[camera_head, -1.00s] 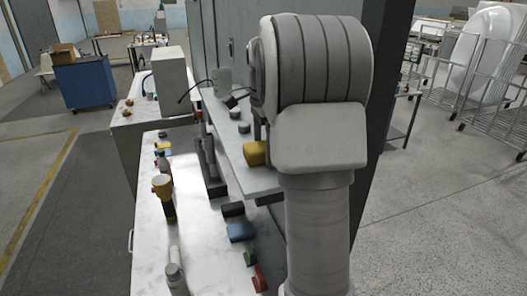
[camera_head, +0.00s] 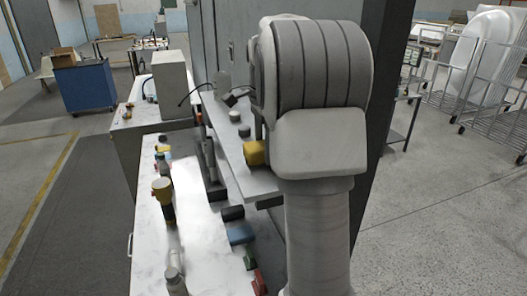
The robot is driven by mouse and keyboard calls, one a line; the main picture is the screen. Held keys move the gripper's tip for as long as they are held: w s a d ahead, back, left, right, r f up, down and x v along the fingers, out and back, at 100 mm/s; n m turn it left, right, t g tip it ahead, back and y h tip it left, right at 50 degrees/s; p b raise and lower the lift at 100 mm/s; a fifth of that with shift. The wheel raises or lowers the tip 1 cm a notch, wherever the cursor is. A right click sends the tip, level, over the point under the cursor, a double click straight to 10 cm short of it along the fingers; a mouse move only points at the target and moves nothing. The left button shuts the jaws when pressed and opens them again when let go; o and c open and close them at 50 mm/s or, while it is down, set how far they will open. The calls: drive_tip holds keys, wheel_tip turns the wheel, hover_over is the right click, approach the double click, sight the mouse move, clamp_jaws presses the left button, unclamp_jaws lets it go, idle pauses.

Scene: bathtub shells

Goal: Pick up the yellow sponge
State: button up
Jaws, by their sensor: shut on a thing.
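The yellow sponge (camera_head: 255,153), a small yellow block, shows at the left edge of my arm, by the grey-white shelf. Its right side is hidden behind my arm. A dark part of my gripper (camera_head: 263,133) shows just above the sponge; the rest of it is covered by my arm links. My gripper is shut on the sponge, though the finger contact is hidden. I cannot tell how far the sponge is above the shelf.
The narrow shelf (camera_head: 238,158) carries small round pots (camera_head: 235,116). Below it, a white worktop (camera_head: 150,215) holds a yellow-topped tool (camera_head: 162,190), a bottle (camera_head: 175,280) and a blue block (camera_head: 241,233). A tall grey cabinet stands behind my arm.

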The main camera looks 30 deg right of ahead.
wheel_tip(320, 180, up, 3)
drive_tip(key=shift+f, duration=0.1)
drive_tip(key=w+a+r, duration=0.1)
drive_tip(key=a+r, duration=0.2)
drive_tip(key=a, duration=0.2)
drive_tip(key=w+a+r+b, duration=0.1)
drive_tip(key=a+r, duration=0.3)
drive_tip(key=a, duration=0.2)
drive_tip(key=shift+a, duration=0.25)
